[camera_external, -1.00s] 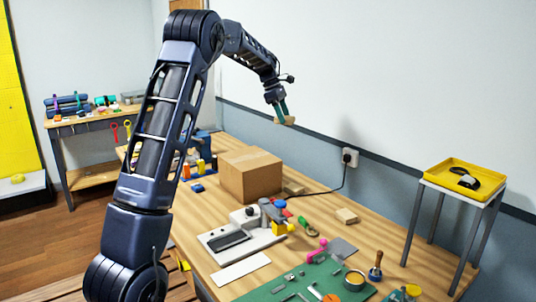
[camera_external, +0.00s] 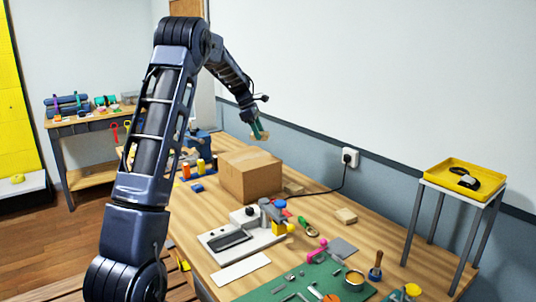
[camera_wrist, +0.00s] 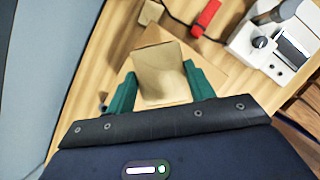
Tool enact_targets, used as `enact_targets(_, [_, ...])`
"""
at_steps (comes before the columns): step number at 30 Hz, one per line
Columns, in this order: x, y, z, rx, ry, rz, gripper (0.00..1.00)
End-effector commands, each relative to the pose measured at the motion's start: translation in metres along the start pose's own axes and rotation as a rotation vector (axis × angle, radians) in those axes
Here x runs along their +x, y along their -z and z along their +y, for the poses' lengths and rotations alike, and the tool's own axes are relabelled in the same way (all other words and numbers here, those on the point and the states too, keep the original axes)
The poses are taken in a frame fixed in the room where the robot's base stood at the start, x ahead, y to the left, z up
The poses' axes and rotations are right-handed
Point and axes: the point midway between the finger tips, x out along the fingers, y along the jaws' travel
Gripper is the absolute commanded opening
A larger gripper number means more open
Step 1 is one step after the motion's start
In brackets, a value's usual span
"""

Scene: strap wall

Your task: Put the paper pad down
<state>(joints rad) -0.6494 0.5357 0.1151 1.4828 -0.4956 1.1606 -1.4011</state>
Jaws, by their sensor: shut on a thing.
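My gripper (camera_external: 258,128) has teal fingers and is shut on the tan paper pad (camera_wrist: 160,74). In the wrist view the pad sits between the two fingers (camera_wrist: 161,88). In the external view the pad (camera_external: 261,137) is small, at the fingertips, held in the air above the far part of the workbench, just above and behind the cardboard box (camera_external: 262,172) in the picture. The gap between pad and box is hard to judge.
The wooden bench (camera_external: 318,222) holds a white machine (camera_external: 243,236), a green mat (camera_external: 285,290) with small tools, and a tan block (camera_external: 346,215). A wall socket (camera_external: 349,157) has a cable running to the bench. A yellow tray (camera_external: 462,179) stands on a stand at right.

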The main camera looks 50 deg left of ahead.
Motion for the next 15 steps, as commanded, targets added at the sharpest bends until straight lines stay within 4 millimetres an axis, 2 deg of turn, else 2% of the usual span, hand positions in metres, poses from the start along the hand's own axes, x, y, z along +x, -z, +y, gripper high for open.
enact_targets(3, [0.022,0.009,0.000,-0.001,0.002,-0.001,0.32])
enact_targets(6, [0.035,0.015,0.000,0.000,0.001,0.000,0.32])
enact_targets(15, [0.052,0.022,0.000,-0.001,0.001,0.000,0.32])
